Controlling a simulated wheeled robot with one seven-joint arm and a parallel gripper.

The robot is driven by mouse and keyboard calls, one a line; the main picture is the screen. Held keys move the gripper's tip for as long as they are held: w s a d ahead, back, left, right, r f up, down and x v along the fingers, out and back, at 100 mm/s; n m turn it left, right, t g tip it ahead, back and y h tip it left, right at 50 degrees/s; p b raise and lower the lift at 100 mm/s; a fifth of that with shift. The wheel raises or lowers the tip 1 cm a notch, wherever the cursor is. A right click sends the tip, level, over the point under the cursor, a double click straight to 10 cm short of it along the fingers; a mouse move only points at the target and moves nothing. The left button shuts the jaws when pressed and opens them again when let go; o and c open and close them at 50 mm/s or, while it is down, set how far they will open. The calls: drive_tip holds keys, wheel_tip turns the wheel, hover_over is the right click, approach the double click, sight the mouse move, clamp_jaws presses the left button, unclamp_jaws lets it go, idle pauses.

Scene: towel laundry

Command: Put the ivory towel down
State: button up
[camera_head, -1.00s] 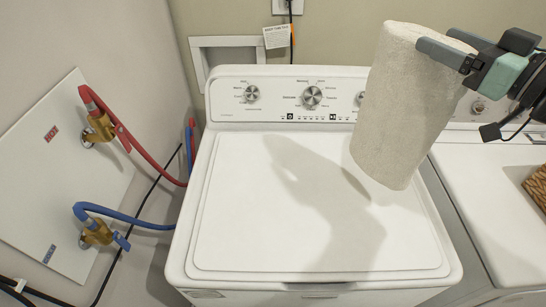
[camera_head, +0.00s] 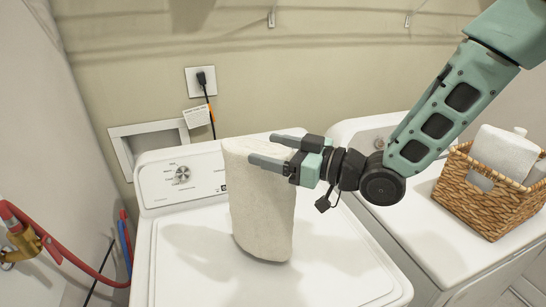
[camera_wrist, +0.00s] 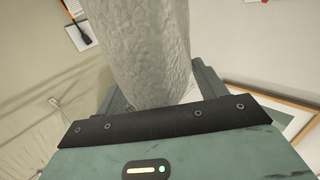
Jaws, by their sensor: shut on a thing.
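The ivory towel (camera_head: 262,215) is a rolled, upright cylinder over the lid of the left white washer (camera_head: 185,255). My gripper (camera_head: 268,150) is shut on it near its top end, with one finger on each side. I cannot tell whether the towel's lower end touches the lid; a shadow lies on the lid to its left. In the wrist view the towel (camera_wrist: 145,50) rises between the fingers, and its far end runs out of the picture.
A wicker basket (camera_head: 475,192) with white items stands on the white machine (camera_head: 412,215) at the right. The washer's control panel (camera_head: 160,182) is behind the towel. Red and blue hoses (camera_head: 75,262) are at the left. The lid around the towel is clear.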

drive_tip(key=shift+f, duration=1.05)
drive_tip(key=shift+f, duration=0.15)
drive_tip(key=o, duration=1.7)
drive_tip(key=shift+c, duration=0.2)
